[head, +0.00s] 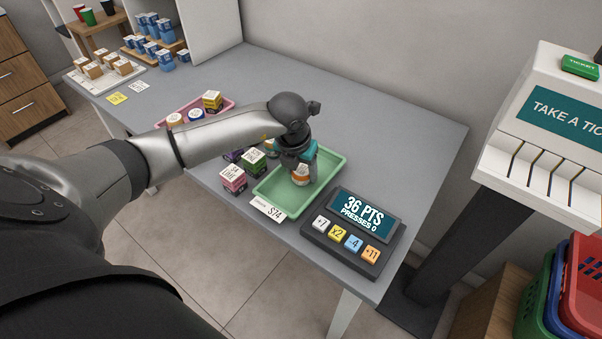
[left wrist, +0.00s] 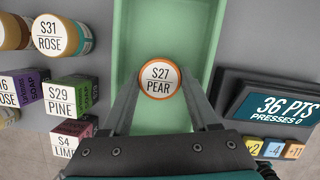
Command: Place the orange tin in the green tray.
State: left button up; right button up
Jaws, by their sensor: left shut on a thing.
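The orange tin (head: 301,174) has a white lid, which reads S27 PEAR in the left wrist view (left wrist: 160,80). My left gripper (head: 303,167) is shut on the tin, with one finger on each side of it. The tin is upright over the green tray (head: 268,203), within its rim. I cannot tell whether its base touches the tray floor. The tray floor around the tin looks bare in the left wrist view (left wrist: 160,30). My right gripper is not in view.
Left of the tray stand several boxes, among them a pink one (head: 232,178) and a green PINE one (left wrist: 67,93). A keypad with a display (head: 353,231) stands close on the right. A pink tray (head: 222,107) with items lies further back. The back right counter (head: 400,135) is clear.

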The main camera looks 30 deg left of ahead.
pick_arm(q)
jog(key=shift+f, duration=0.45)
jog(key=shift+f, duration=0.2)
jog(key=o, duration=1.4)
jog(key=shift+c, duration=0.2)
jog(key=shift+r, duration=0.1)
jog(key=shift+r, duration=0.2)
jog(key=p+v, duration=0.2)
jog(key=v, duration=0.9)
jog(key=shift+s+r, duration=0.2)
jog(key=shift+r, duration=0.2)
